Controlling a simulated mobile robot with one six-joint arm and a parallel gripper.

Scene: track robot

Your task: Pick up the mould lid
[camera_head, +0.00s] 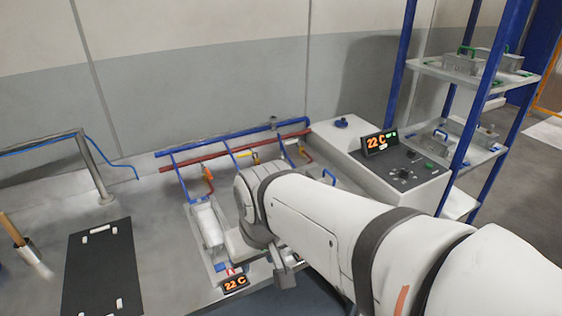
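Lids with handles show on the blue-post rack at the right. One with a green handle (466,51) is on the upper shelf, and one with a blue handle (440,136) is on the middle shelf. Another blue handle (328,176) shows just behind my arm on the bench; what it is fixed to is mostly hidden. I cannot tell which is the mould lid meant. My arm reaches across the bench from the lower right. A grey part of my gripper (286,273) shows below the arm near the bench's front edge. Its fingers are not clear, and no held lid is visible.
A press station marked A has a 22 C display (235,283) at the bench front. A control box (400,172) with another 22 C display stands at the right. Red and blue pipes (235,145) run along the wall. A black mat (102,265) lies at the left.

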